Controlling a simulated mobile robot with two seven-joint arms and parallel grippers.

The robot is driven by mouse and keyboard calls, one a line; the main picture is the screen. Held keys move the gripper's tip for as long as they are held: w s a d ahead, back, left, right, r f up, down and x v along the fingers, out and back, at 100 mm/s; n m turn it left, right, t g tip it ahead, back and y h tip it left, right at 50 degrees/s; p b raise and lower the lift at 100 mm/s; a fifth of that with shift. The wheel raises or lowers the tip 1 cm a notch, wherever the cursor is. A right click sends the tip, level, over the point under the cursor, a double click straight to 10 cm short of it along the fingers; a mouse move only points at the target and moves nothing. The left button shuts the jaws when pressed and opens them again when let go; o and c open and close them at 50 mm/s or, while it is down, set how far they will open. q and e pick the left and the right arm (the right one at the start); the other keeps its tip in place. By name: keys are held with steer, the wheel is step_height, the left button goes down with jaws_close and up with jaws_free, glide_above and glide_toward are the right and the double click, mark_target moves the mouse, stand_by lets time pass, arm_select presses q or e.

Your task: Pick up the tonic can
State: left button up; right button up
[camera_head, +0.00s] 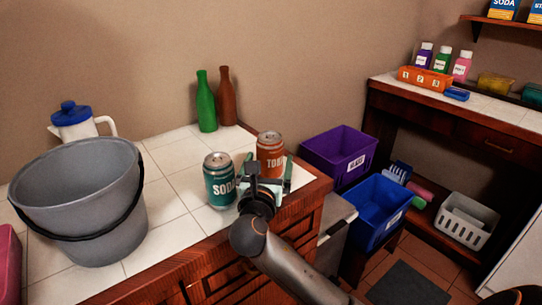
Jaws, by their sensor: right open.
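The tonic can (270,150) is orange with a silver top and stands upright on the white tiled counter near its right end. Its lower part is hidden behind my right gripper (268,172). The right gripper is open, with its fingers toward the can's front, one toward each side. I cannot tell whether they touch it. A teal soda can (219,184) stands upright just left of the gripper. My left gripper is not in view.
A large grey bucket (80,205) fills the counter's left part, with a white jug (75,125) behind it. Green (206,105) and brown (227,98) bottles stand at the back wall. Purple (338,154) and blue (378,208) bins are right of the counter.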

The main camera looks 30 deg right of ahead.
steer(key=shift+c, duration=0.2)
steer(key=c, duration=1.4)
